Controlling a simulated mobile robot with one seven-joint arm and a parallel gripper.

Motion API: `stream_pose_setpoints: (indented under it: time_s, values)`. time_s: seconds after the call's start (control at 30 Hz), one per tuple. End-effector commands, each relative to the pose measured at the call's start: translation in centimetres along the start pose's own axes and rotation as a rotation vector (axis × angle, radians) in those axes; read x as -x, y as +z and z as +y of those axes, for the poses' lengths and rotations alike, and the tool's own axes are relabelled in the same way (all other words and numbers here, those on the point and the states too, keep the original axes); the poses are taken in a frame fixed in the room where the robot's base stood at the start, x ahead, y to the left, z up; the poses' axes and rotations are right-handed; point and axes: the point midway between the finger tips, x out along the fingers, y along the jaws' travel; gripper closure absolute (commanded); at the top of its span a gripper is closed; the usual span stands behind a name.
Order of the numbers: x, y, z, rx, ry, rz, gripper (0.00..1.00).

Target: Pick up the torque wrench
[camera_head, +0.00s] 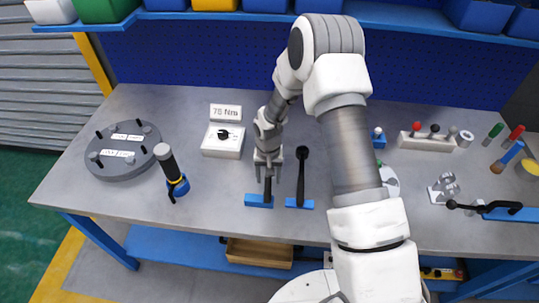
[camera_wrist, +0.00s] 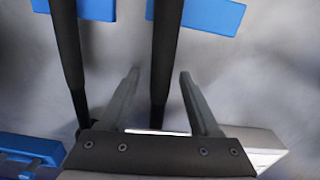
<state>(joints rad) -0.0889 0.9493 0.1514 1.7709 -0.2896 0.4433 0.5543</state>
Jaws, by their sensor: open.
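Two dark, long-handled tools lie side by side on the grey bench, each across a blue block; I cannot tell for certain which is the torque wrench. The left tool (camera_head: 268,187) is partly hidden by my gripper (camera_head: 268,175). The right tool (camera_head: 301,178) has a round head at its far end. In the wrist view, one dark handle (camera_wrist: 165,50) runs between the open fingers of my gripper (camera_wrist: 158,85), with a gap on both sides. The other handle (camera_wrist: 66,45) lies outside the fingers, to the left. My gripper holds nothing.
A white box (camera_head: 222,148) with a "76 Nm" sign (camera_head: 225,111) stands left of my gripper. Further left are a black-handled tool on a blue base (camera_head: 178,186) and a round grey flange (camera_head: 120,150). Several small tools fill the right side. The bench front is fairly clear.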

Motion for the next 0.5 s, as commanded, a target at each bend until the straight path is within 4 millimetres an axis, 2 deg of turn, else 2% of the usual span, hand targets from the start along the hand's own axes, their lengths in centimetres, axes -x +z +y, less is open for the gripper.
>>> stream_pose_setpoints:
  time_s: [0.17,0.2,0.5]
  values:
    - [-0.02,-0.03,0.0,0.0,0.0,0.001,0.37]
    - [-0.01,-0.02,-0.01,0.0,0.0,0.001,0.41]
    - [0.01,-0.01,0.0,0.0,0.0,0.0,0.95]
